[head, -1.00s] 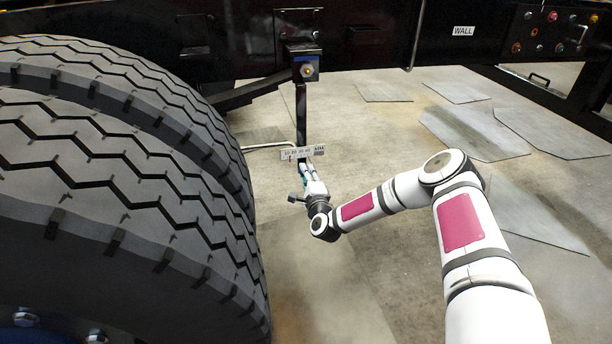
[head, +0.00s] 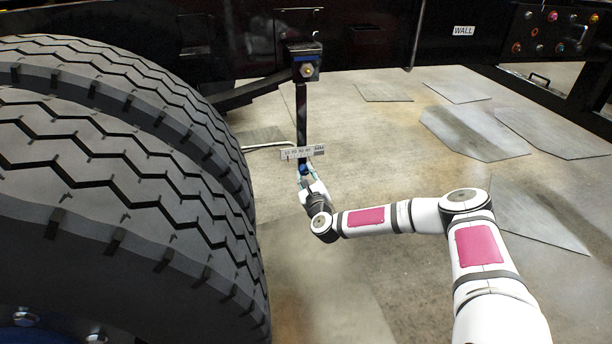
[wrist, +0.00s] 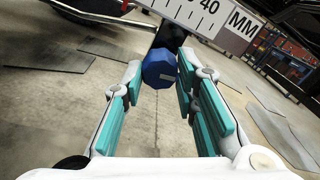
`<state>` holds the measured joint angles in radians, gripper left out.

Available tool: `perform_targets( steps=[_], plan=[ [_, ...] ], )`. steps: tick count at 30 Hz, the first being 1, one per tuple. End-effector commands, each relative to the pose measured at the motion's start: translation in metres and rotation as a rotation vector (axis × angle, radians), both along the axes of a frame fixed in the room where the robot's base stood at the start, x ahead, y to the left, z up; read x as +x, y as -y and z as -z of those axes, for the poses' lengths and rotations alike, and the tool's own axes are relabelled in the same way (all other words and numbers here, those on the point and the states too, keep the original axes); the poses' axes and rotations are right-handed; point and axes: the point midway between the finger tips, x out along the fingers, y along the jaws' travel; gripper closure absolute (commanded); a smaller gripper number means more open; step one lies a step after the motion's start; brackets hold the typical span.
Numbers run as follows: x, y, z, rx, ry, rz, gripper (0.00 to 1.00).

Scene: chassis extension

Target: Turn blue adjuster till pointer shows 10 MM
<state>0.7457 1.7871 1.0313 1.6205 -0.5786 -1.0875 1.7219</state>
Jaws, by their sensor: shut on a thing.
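The blue adjuster (wrist: 158,68) is a faceted knob with a short white mark on its face. It also shows as a small blue spot in the head view (head: 303,169), at the lower end of the dark hanging rod (head: 301,115). My gripper (wrist: 160,76) comes from below and is shut on the adjuster, with a teal-padded finger on each side. The white scale (wrist: 222,18) lies just above the adjuster, and "40" and "MM" are readable on it in the wrist view. The scale also shows in the head view (head: 302,153). I cannot make out the pointer's reading.
Large dual tyres (head: 130,190) fill the left, close beside my gripper. The black chassis (head: 370,40) runs overhead, with a bracket (head: 305,62) holding the rod. A control panel (head: 548,32) is at the upper right. Flat plates (head: 470,132) lie on the otherwise open floor.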

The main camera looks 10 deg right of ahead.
Motion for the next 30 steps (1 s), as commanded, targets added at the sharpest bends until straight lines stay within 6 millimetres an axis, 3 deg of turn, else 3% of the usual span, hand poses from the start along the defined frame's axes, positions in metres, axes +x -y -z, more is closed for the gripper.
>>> perform_targets(
  steps=[12,27,28,30],
  plan=[
    [-0.0004,0.0002,0.0017,0.160,-0.003,0.000,1.00],
    [-0.0004,0.0002,0.0016,0.175,-0.003,0.001,1.00],
    [-0.0004,0.0001,0.0016,0.175,-0.003,0.001,0.66],
    [-0.0004,0.0000,0.0014,0.175,-0.002,0.001,0.53]
  ],
)
